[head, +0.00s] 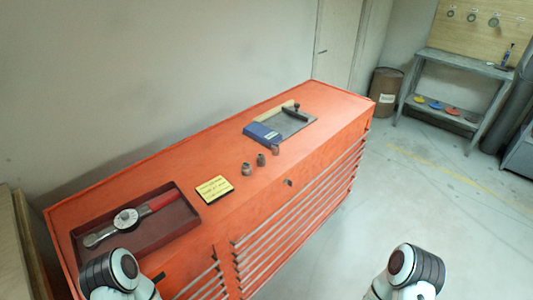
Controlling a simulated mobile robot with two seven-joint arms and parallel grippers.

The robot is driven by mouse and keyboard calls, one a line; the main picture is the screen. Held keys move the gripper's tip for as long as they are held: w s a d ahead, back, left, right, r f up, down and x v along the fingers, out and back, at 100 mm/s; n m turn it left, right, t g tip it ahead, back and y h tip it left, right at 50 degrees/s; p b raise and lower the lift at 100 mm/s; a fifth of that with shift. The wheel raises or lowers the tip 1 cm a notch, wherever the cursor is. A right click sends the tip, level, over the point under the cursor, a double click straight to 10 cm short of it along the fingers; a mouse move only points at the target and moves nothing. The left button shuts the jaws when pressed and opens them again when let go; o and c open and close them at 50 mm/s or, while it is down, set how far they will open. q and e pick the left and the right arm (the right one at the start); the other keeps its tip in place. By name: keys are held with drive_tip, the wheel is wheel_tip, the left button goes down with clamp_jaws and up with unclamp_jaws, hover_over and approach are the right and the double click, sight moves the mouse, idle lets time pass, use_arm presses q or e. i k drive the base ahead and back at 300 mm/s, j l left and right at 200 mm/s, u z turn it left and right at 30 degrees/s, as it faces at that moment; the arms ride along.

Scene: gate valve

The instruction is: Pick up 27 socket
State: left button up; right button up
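Three small metal sockets stand in a slanting row on the orange cabinet top: a near socket (247,169), a middle socket (261,159) and a far socket (276,149). The near one looks slightly the widest. Size marks are too small to read, so I cannot tell which is the 27 socket. Parts of my two arms show at the bottom left and bottom right edges. Neither gripper's fingers can be seen, and nothing of mine is touching the sockets.
The orange cabinet (150,185) also bears a dark red tray (176,222) with a torque wrench (125,217), a yellow note (214,188), and a blue-and-grey item (262,133) behind the sockets. A workbench (460,72) and brown barrel (385,90) stand far right. Floor right of the cabinet is clear.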

sight(261, 159)
drive_tip(key=l+u, duration=0.1)
drive_tip(key=u, duration=0.3)
drive_tip(key=i+l+u, duration=0.1)
drive_tip(key=u, duration=0.35)
drive_tip(key=l+u, duration=0.2)
drive_tip(key=u, duration=0.2)
drive_tip(key=l+u, duration=0.3)
drive_tip(key=l, duration=0.2)
drive_tip(key=k+l+u, duration=0.1)
drive_tip(key=l+u, duration=0.25)
drive_tip(key=l, duration=0.2)
